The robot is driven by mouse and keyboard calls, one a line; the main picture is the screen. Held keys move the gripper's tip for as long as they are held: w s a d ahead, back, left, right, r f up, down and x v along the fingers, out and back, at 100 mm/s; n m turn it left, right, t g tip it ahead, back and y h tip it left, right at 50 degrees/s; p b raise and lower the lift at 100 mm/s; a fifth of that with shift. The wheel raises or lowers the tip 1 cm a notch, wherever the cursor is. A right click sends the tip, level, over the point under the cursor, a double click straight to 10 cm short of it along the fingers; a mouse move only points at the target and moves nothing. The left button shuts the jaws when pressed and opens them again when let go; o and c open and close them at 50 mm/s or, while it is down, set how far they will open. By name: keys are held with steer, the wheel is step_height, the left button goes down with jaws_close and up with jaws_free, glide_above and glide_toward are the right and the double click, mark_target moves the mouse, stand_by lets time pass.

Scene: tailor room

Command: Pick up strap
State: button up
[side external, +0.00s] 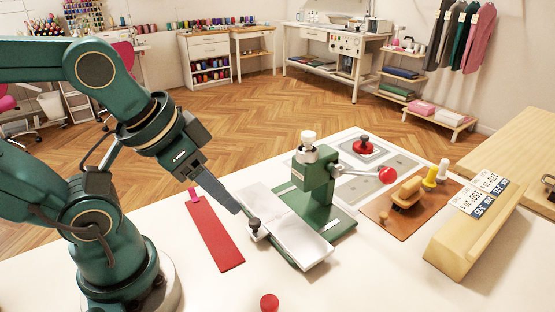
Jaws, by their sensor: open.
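A long flat red strip (215,238), the only strap-like thing I see, lies on the white table in front of my arm. A small pink tab (193,195) shows at its far end. My gripper (236,208) hangs above and to the right of the strip, its grey fingers slanting down toward the green press. It is open and I see nothing between its fingers. The fingers overlap each other in this side view, so the gap is hard to see. The strip appears apart from the fingers.
A green press (316,185) with a white tray and a red-knobbed lever stands close right of my gripper. A black knob is by the fingertips. A brown mat (383,215) with a wooden-handled tool, a wooden block (470,238) and a red knob (269,302) are also on the table.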

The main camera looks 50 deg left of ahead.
steer(key=shift+o, duration=0.3)
steer(key=shift+o, duration=0.7)
